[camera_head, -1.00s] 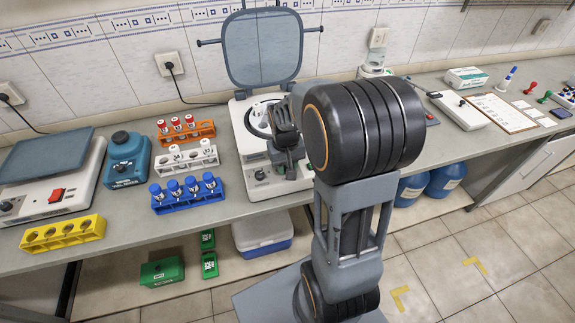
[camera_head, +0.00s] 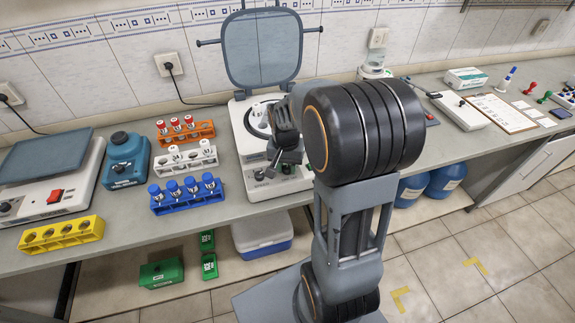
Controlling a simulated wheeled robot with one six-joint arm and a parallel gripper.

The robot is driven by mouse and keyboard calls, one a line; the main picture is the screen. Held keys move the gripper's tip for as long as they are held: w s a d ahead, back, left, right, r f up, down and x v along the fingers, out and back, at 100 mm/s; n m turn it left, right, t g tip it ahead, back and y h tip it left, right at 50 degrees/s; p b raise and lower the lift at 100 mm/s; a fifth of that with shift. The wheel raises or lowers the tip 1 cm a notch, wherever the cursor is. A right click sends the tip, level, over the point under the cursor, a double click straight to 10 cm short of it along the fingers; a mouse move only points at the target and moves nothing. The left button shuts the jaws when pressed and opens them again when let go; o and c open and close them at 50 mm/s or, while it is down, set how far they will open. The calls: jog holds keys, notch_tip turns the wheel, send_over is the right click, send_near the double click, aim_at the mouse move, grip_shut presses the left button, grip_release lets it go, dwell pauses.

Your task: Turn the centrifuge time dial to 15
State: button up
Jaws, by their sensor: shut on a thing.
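The white centrifuge (camera_head: 242,155) stands on the bench with its square grey lid (camera_head: 262,47) raised. Its front panel has one dark knob (camera_head: 259,174) showing at the left. My gripper (camera_head: 283,168) is at the right part of the front panel, pointing down and tilted. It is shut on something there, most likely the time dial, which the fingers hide. The dial's mark and numbers cannot be read.
Orange (camera_head: 203,131), white (camera_head: 207,158) and blue (camera_head: 214,195) tube racks stand just left of the centrifuge. A yellow rack (camera_head: 62,234) and a blue-teal device (camera_head: 126,160) are farther left. My arm covers the bench right of the centrifuge.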

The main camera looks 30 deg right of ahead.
aim_at(285, 171)
dwell(0.3)
jog(key=o, duration=0.9)
notch_tip(285, 171, up, 14)
jog(key=shift+w+a+f, duration=0.1)
jog(key=shift+a, duration=0.05)
dwell(0.5)
jog(key=s+a+f+n+t, duration=0.1)
jog(key=s+a+n, duration=0.1)
jog(key=s, duration=0.1)
jog(key=s+a+f+n+t, duration=0.1)
jog(key=s+a+n, duration=0.2)
jog(key=s, duration=0.1)
jog(key=s+a+f+n+t, duration=0.1)
jog(key=s+a+n+t, duration=0.1)
jog(key=s+a, duration=0.1)
jog(key=shift+s+f+n, duration=0.25)
jog(key=shift+f+n, duration=0.05)
jog(key=shift+f, duration=0.1)
